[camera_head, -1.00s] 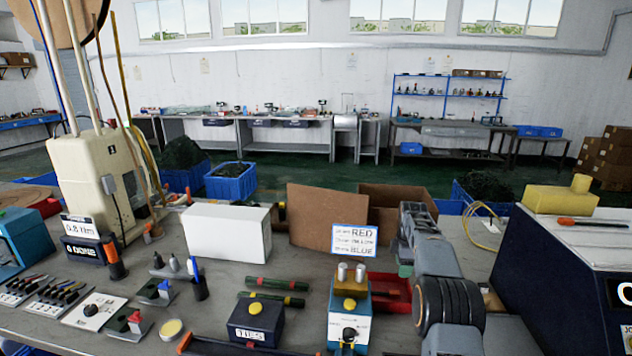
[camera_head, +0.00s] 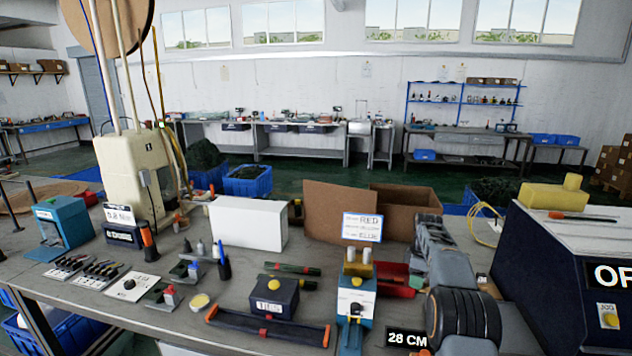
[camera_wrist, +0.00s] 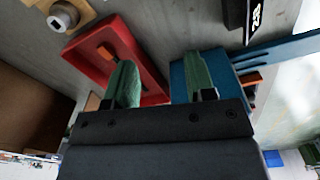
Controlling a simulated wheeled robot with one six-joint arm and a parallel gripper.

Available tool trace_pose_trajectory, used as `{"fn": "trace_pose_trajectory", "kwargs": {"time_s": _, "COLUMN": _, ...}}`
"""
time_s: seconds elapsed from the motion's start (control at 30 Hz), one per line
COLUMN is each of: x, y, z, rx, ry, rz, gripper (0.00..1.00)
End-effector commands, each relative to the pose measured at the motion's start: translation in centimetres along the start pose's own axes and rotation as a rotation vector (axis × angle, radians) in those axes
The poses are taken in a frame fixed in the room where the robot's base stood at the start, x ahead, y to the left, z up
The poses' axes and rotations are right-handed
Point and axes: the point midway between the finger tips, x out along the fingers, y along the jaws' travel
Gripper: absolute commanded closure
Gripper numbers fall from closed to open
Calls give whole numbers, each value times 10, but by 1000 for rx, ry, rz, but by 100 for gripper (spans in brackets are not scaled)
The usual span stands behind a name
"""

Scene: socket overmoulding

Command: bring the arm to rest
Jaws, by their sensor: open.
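My arm (camera_head: 450,268) stands at the right of the bench in the head view, folded beside the red tray (camera_head: 398,290). Its fingertips are not clear there. In the wrist view my gripper (camera_wrist: 161,82) has its two green fingers well apart with nothing between them. The left finger overlaps the red tray (camera_wrist: 87,52) and the right finger overlaps a blue piece (camera_wrist: 180,85). I cannot tell whether either finger touches what lies behind it.
A dark machine (camera_head: 560,268) stands close on the right. Cardboard boxes (camera_head: 338,212) are behind. A tubes box (camera_head: 270,296) and a white box (camera_head: 248,222) are further left.

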Motion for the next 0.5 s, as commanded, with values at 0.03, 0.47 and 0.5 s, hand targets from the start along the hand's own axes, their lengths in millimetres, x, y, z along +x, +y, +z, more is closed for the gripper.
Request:
{"fn": "trace_pose_trajectory", "kwargs": {"time_s": 0.03, "x": 9, "y": -3, "z": 0, "rx": 47, "ry": -3, "rz": -13, "gripper": 50}}
{"fn": "trace_pose_trajectory", "kwargs": {"time_s": 0.47, "x": 21, "y": -71, "z": 2, "rx": 579, "ry": -34, "rz": -54, "gripper": 50}}
{"fn": "trace_pose_trajectory", "kwargs": {"time_s": 0.5, "x": 15, "y": -84, "z": 1, "rx": 639, "ry": -34, "rz": -50, "gripper": 50}}
